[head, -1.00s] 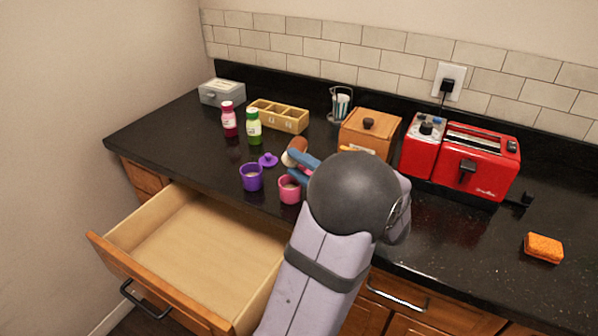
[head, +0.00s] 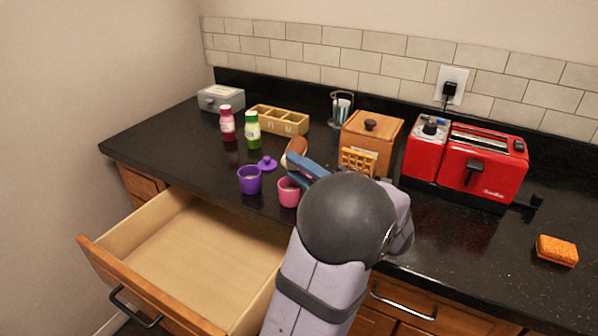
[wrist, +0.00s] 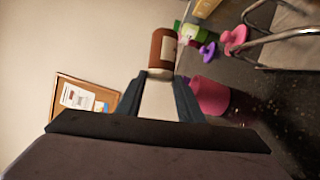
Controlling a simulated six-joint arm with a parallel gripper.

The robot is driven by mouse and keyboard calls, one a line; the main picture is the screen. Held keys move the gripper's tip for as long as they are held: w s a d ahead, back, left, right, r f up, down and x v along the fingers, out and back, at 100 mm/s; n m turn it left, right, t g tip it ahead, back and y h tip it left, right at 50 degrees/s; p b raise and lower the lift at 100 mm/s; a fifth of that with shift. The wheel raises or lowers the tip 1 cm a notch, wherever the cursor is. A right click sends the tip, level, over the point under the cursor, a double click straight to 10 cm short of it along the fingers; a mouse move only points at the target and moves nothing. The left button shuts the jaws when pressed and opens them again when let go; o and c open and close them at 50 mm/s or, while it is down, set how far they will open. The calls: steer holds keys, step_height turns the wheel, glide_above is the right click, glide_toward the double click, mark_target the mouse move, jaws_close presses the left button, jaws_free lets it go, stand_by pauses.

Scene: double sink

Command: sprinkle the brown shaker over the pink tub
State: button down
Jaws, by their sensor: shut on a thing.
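The brown shaker (head: 298,147) is held tilted between the blue fingers of my gripper (head: 298,164). In the wrist view, the shaker (wrist: 162,48) shows its brown part beyond the jaws and a pale part between them. My gripper is shut on it, above the counter and close to the pink tub. The pink tub (head: 288,194) stands upright and open on the counter, just below the shaker in the head view. It also shows in the wrist view (wrist: 208,95), right of the jaws. Whether anything falls from the shaker cannot be seen.
A purple tub (head: 249,181) and purple lid (head: 267,163) stand left of the pink tub. Two bottles (head: 228,124) (head: 252,131) stand behind. A wooden box (head: 371,138) and red toaster (head: 484,165) are at right. An open drawer (head: 185,255) juts out in front.

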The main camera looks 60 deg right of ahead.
mark_target(299, 152)
step_height(299, 152, up, 4)
steer(key=shift+r, duration=0.25)
steer(key=shift+a, duration=0.1)
steer(key=shift+f, duration=2.35)
steer(key=shift+d, duration=0.3)
steer(key=shift+a+r, duration=0.15)
steer(key=shift+a, duration=0.15)
steer(key=shift+d, duration=0.15)
steer(key=shift+r, duration=0.1)
